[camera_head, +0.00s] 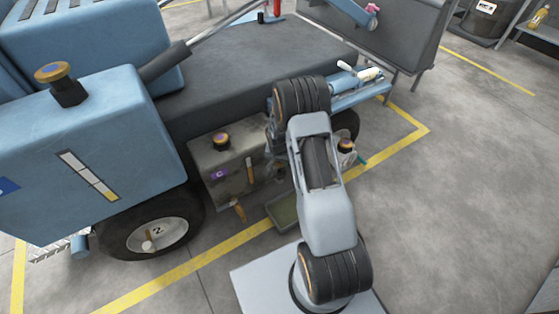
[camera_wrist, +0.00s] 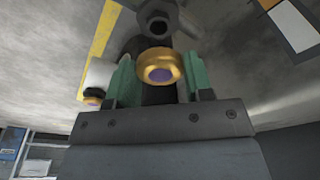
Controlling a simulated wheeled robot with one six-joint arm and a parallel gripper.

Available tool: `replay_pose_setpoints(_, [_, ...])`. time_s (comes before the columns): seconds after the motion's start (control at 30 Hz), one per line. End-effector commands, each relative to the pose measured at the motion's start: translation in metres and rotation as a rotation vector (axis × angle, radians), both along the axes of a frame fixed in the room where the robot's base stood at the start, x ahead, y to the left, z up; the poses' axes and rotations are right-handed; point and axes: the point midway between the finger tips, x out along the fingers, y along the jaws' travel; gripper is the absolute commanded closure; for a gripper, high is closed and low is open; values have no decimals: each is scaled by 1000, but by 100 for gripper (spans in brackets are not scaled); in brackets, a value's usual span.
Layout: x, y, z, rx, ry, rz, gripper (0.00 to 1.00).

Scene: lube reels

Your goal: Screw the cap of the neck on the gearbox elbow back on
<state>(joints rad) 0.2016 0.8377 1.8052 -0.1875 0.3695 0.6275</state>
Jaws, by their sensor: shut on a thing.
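My gripper (camera_wrist: 160,78) has green fingers, which are shut on a gold cap (camera_wrist: 158,56) with a purple centre, in the wrist view. A grey fitting (camera_wrist: 176,12) with a dark round opening, which looks like the open neck, lies just beyond the cap at the top of that view. The cap appears apart from the opening, but I cannot tell the gap in depth. In the head view my own arm hides the gripper, the held cap and most of the elbow area beside the machine.
A grimy tank (camera_head: 225,165) with its own gold-and-purple cap (camera_head: 221,140) stands left of my arm. A white container (camera_wrist: 99,75) with an orange cap is close by on the left in the wrist view. A shallow tray (camera_head: 284,212) lies below. Open floor (camera_head: 450,190) extends to the right.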

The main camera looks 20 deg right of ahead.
Motion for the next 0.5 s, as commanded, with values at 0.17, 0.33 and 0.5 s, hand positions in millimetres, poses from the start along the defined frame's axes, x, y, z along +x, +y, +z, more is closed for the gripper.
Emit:
replay_pose_setpoints(0.17, [0,0,-15,0,0,0,83])
replay_pose_setpoints(0.33, [0,0,-25,0,0,0,83])
replay_pose_setpoints(0.5, [0,0,-34,0,0,0,83])
